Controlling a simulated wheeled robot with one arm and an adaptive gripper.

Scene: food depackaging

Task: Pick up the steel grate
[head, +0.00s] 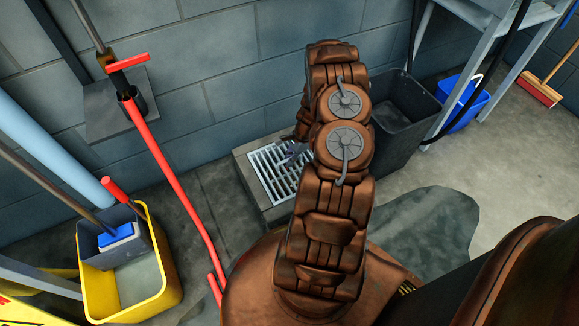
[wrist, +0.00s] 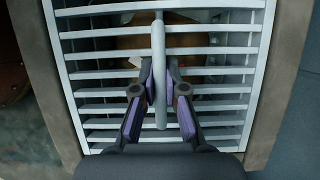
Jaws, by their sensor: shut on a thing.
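The steel grate (head: 283,172) is a pale, slatted panel in a raised concrete surround by the wall in the head view. It fills most of the wrist view (wrist: 94,76), with crosswise slats and one lengthwise bar down the middle. My gripper (wrist: 160,88) is over the grate, its two purple-and-black fingers closed on the middle bar from both sides. In the head view my gripper (head: 297,150) is mostly hidden behind my arm. Something brownish (wrist: 160,42) shows beneath the slats. I cannot tell whether the grate is raised from its surround.
A yellow mop bucket (head: 170,290) and a red-handled tool (head: 180,195) stand left. A dark bin (head: 402,115) and a blue bucket (head: 463,100) stand right, near a metal table (head: 490,22). A dark wet patch (head: 430,225) lies on the floor.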

